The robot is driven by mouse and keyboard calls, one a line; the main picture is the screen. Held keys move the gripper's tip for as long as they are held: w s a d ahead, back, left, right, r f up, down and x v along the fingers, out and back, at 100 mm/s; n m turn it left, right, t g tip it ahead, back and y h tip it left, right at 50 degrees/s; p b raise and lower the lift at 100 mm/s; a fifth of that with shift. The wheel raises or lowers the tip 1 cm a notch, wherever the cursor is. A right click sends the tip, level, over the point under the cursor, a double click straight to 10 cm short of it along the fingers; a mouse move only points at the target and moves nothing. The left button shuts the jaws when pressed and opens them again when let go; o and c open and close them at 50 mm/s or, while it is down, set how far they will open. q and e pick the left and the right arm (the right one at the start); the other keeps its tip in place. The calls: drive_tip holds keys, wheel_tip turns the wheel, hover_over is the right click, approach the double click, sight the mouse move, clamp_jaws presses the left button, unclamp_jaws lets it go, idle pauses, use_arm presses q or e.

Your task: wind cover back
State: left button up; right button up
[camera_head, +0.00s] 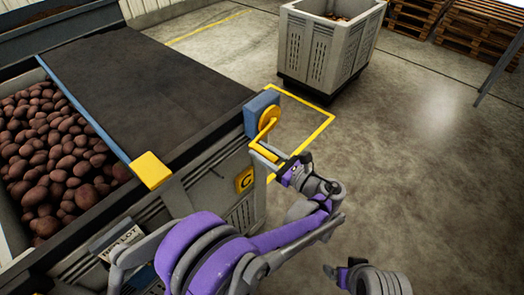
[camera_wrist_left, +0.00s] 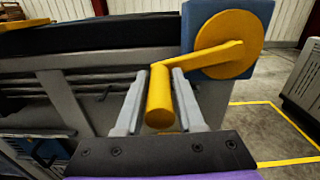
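The dark cover (camera_head: 130,85) lies flat over the large bin, with brown potatoes (camera_head: 55,150) bare at its left. A yellow crank (camera_head: 268,118) sits on a blue block (camera_head: 257,108) at the bin's right corner; it also shows in the left wrist view (camera_wrist_left: 228,44). My left gripper (camera_head: 270,153) is at the crank's handle. In the left wrist view its two grey fingers (camera_wrist_left: 158,85) lie close on both sides of the yellow handle (camera_wrist_left: 159,100) and appear shut on it. Part of my right gripper (camera_head: 338,272) shows at the bottom; its fingers are unclear.
A grey crate (camera_head: 310,47) with some potatoes stands behind on the concrete floor. Wooden pallets (camera_head: 475,30) are stacked at the back right. Yellow lines mark the floor by the crank.

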use_arm(q)
clamp_jaws()
idle(1.1)
